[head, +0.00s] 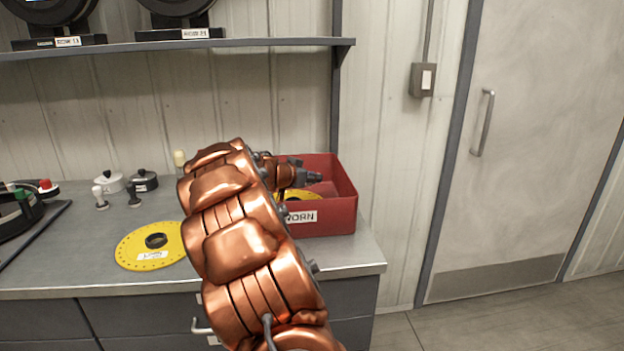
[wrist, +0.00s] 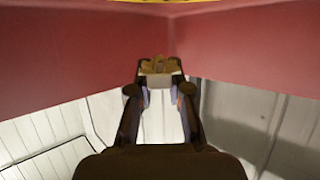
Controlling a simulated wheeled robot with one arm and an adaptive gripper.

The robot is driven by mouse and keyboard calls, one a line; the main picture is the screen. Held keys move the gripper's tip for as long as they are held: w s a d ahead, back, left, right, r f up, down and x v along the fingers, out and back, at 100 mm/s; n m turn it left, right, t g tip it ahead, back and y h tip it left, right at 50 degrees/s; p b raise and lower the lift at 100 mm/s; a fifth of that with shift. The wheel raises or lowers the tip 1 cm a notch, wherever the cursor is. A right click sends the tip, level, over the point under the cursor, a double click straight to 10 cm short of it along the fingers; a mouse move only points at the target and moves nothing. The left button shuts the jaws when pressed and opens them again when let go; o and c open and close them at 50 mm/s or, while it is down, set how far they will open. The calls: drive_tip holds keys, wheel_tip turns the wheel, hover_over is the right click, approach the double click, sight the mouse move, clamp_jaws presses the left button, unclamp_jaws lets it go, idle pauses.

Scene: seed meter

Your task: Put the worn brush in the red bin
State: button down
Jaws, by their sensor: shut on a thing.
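The red bin (head: 345,212), labelled WORN, stands at the right end of the counter. A yellow disc (head: 302,196) lies inside it. My gripper (head: 316,178) is over the bin's opening, partly hidden by my copper arm. In the wrist view my gripper (wrist: 160,88) is shut on a small tan and brown piece, which looks like the worn brush (wrist: 158,66). The bin's red walls (wrist: 245,42) show behind it in that view. The held piece cannot be made out in the head view.
A yellow disc (head: 150,246) with a label lies on the grey counter (head: 60,265). Small knobbed items (head: 101,197), a white pot (head: 111,182) and a black pot (head: 144,180) stand behind it. A shelf (head: 200,47) runs above. A door (head: 530,130) is at right.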

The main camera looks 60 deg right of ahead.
drive_tip(key=shift+f+b, duration=0.3)
drive_tip(key=shift+b, duration=0.25)
drive_tip(key=c, duration=1.1)
unclamp_jaws()
drive_tip(key=shift+r, duration=0.1)
drive_tip(key=r+p, duration=0.1)
drive_tip(key=p, duration=0.2)
drive_tip(key=shift+r, duration=0.3)
drive_tip(key=b+v, duration=0.1)
drive_tip(key=v, duration=0.6)
drive_tip(key=shift+a+f+b, duration=0.15)
drive_tip(key=shift+a+b, duration=0.15)
drive_tip(key=shift+b, duration=0.1)
